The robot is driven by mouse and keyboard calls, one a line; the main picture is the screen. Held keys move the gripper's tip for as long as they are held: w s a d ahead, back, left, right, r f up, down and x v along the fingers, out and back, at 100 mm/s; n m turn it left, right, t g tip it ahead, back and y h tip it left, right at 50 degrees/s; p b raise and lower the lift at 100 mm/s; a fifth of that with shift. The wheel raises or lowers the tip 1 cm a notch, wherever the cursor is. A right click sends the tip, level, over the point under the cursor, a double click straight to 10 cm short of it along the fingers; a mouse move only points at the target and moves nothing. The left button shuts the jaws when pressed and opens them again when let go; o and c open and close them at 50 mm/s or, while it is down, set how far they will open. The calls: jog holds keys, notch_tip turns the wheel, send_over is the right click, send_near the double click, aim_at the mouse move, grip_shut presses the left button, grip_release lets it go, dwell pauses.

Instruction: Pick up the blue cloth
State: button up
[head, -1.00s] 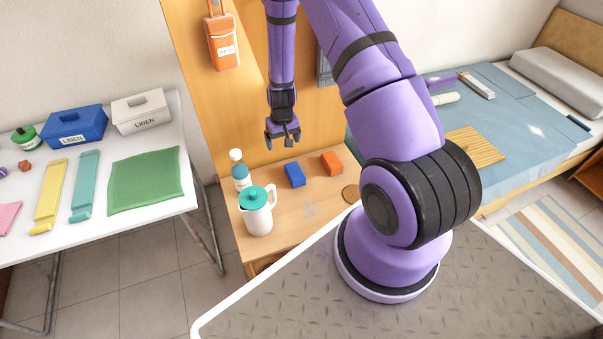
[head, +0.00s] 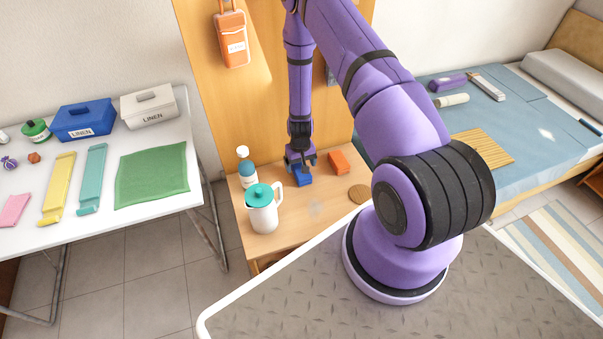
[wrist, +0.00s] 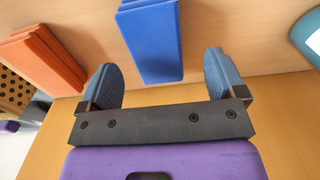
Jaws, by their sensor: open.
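The blue cloth (head: 303,177) is a small folded block lying on the wooden table, partly hidden by my gripper in the head view. My gripper (head: 299,163) points down just above it. In the wrist view the blue cloth (wrist: 152,38) lies beyond the gap of my gripper (wrist: 162,75), between the lines of the two fingers. The fingers are apart and nothing is between them that I can see as held. Whether a finger touches the cloth I cannot tell.
An orange folded cloth (head: 339,162) lies right of the blue one. A white jug with teal lid (head: 262,212) and a bottle (head: 246,172) stand at left. The wooden back panel (head: 266,100) rises behind.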

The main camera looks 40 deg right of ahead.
jog(key=f, duration=0.4)
jog(key=shift+d, duration=0.25)
jog(key=c, duration=1.1)
jog(key=shift+r, duration=0.85)
jog(key=shift+s+a+r, duration=0.1)
jog(key=shift+s+r, duration=0.05)
jog(key=shift+r, duration=0.35)
jog(key=shift+s+r, duration=0.15)
jog(key=shift+r, duration=0.3)
jog(key=s+a, duration=0.1)
jog(key=s, duration=0.4)
jog(key=s+a+r, duration=0.1)
jog(key=s+a, duration=0.1)
jog(key=s, duration=0.3)
jog(key=s+a, duration=0.1)
jog(key=s, duration=0.4)
jog(key=shift+a+r, duration=0.15)
